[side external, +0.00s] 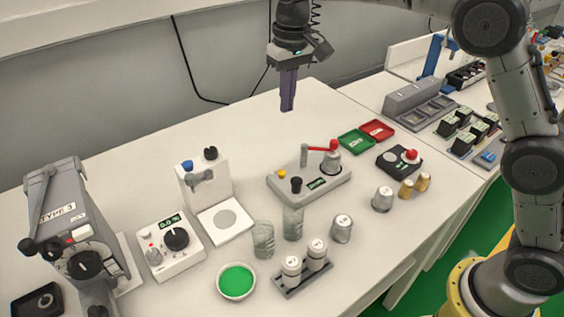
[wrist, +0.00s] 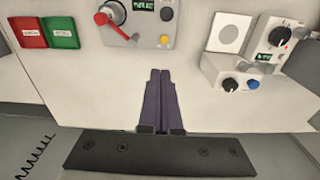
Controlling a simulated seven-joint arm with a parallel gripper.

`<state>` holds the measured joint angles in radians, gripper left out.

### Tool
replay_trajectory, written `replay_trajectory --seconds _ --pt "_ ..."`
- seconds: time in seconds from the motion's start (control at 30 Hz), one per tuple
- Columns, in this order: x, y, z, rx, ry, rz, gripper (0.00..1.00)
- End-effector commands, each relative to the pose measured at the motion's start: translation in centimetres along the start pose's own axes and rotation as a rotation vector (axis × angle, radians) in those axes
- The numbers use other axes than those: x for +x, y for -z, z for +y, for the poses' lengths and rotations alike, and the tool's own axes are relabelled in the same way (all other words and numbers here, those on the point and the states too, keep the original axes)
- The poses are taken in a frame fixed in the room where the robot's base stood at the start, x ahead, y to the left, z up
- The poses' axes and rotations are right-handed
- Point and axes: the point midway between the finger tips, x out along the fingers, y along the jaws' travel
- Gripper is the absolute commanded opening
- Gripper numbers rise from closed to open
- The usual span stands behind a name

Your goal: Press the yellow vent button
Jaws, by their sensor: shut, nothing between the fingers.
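The yellow button (side external: 281,174) is a small round knob on the left end of a grey panel box (side external: 310,183). In the wrist view the yellow button (wrist: 165,43) shows near the top centre, on the near edge of the box. My gripper (side external: 287,108) hangs above the table behind the box, pointing down. Its long dark purple fingers are together with nothing between them. In the wrist view the fingertips (wrist: 160,72) appear just below the yellow button in the picture, with clear space between them.
The same box carries a red lever (side external: 322,148), a black knob (side external: 296,185) and a grey upright. A white dispenser stand (side external: 205,185) is to its left. Green (side external: 355,142) and red (side external: 377,130) trays lie to its right. Vials and cups stand in front.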

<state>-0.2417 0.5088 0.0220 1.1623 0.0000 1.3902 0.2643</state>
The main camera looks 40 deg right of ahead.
Motion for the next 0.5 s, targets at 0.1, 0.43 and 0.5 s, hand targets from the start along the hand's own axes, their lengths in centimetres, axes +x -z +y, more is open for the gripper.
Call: replay_trajectory --seconds 0.1,0.43,0.5 --pt "2.3 0.1 -0.7 -0.013 -0.011 -0.041 0.00" --pt "3.1 -0.1 -1.2 -0.024 -0.015 -0.057 0.00" --pt "3.1 -0.1 -1.2 -0.023 -0.015 -0.057 0.00"
